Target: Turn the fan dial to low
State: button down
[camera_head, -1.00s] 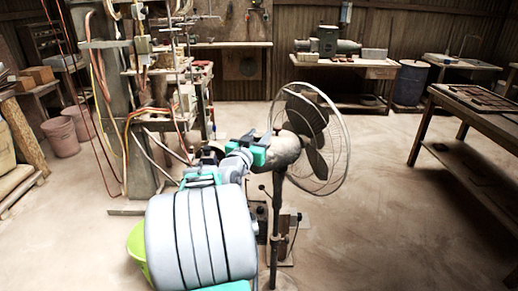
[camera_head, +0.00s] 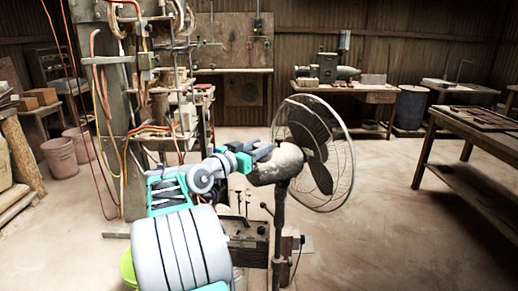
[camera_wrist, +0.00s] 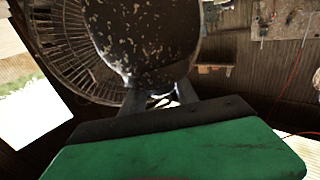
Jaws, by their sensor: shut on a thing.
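The fan (camera_head: 315,150) stands on a thin pole in the head view, its wire cage facing right and its rounded motor housing (camera_head: 276,167) facing my arm. My gripper (camera_head: 266,153) is at the rear of this housing. In the wrist view the speckled dark housing (camera_wrist: 145,40) fills the upper middle, with the cage (camera_wrist: 62,45) behind it. My gripper's two fingers (camera_wrist: 160,98) reach up to the housing's lower end and are shut on a small part there, which I take for the fan dial. The dial's face and setting are hidden.
A grey machine column (camera_head: 108,120) with hoses stands left of the fan. A workbench (camera_head: 480,125) is at the right, and a bench with a green machine (camera_head: 340,73) and a blue drum (camera_head: 410,107) are at the back. The floor right of the fan is clear.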

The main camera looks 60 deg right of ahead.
jog(key=shift+s, duration=0.1)
jog(key=c, duration=1.1)
grip_release()
jog(key=shift+d, duration=0.1)
jog(key=shift+o, duration=0.9)
jog(key=v, duration=0.8)
